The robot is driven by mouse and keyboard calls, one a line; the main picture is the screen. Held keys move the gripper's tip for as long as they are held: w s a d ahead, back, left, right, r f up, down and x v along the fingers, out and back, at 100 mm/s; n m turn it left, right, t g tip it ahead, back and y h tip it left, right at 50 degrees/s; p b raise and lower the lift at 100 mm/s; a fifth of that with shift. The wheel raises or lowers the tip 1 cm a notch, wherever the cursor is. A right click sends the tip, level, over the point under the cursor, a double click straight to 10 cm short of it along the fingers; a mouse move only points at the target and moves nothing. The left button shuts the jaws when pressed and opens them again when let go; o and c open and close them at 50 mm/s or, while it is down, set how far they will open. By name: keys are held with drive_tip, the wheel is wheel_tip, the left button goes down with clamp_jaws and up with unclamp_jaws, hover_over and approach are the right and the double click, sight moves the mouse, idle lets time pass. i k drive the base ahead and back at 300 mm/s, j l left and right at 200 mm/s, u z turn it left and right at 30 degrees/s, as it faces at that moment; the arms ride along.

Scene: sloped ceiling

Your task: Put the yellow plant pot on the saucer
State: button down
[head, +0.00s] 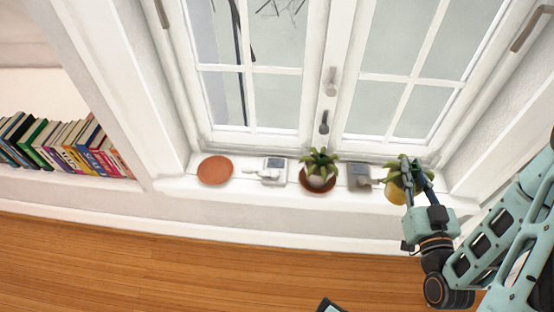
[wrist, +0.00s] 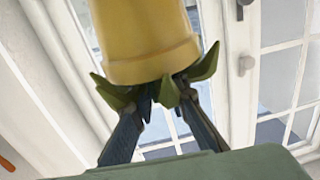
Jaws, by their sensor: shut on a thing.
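The yellow plant pot (head: 396,192) with a green leafy plant is at the right end of the windowsill. My gripper (head: 416,182) is shut on it, fingers among the leaves near its rim. In the wrist view the yellow pot (wrist: 147,32) appears upside down, with the gripper fingers (wrist: 167,95) at the leaves and rim. Its base is out of that view, and I cannot tell whether it touches the sill. An empty terracotta saucer (head: 215,170) lies at the sill's left end.
A white boxy item (head: 273,171) stands between the two saucers. A grey item (head: 359,176) stands between the middle plant and the yellow pot. The window with handles (head: 331,82) rises behind the narrow sill. Books (head: 65,147) line a shelf at left.

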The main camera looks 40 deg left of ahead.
sight(216, 172)
drive_tip(key=k+j, duration=0.15)
drive_tip(key=j, duration=0.2)
drive_tip(key=k+j, duration=0.35)
drive_tip(key=j, duration=0.3)
drive_tip(key=k+j, duration=0.15)
drive_tip(key=j, duration=0.2)
drive_tip(key=k+j, duration=0.2)
drive_tip(key=j, duration=0.15)
drive_tip(key=l+u, duration=0.05)
